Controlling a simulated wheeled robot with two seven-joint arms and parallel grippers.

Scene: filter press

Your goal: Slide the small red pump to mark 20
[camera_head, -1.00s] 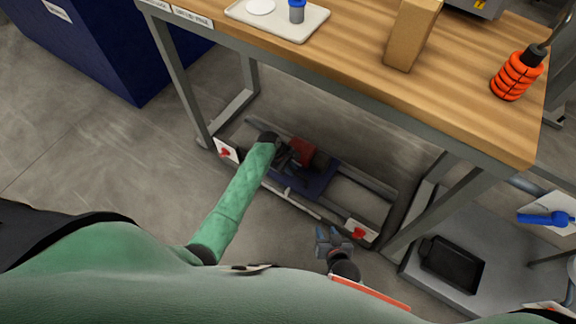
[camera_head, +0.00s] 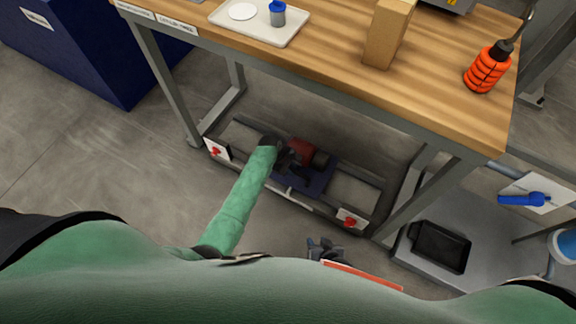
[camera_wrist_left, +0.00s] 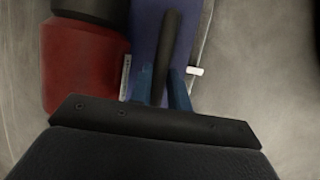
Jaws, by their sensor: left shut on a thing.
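The small red pump (camera_head: 301,150) with a dark end sits on a blue sliding plate (camera_head: 318,182) on rails under the workbench. It is also at the upper left of the left wrist view (camera_wrist_left: 85,62). My left gripper (camera_head: 286,160) reaches down beside the pump. In the wrist view its blue fingers (camera_wrist_left: 160,88) are shut around a dark upright bar (camera_wrist_left: 171,42) of the plate. A small white tab (camera_wrist_left: 194,71) shows beside the plate. No mark 20 can be read. My right gripper (camera_head: 325,246) is low in the head view, apart from the rails, its fingers apparently spread and empty.
The rail frame (camera_head: 360,184) has plates with red knobs at its left (camera_head: 216,150) and right (camera_head: 350,220) ends. The workbench (camera_head: 330,55) overhangs it, with legs at both sides. A black tray (camera_head: 440,247) lies on a low shelf at right.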

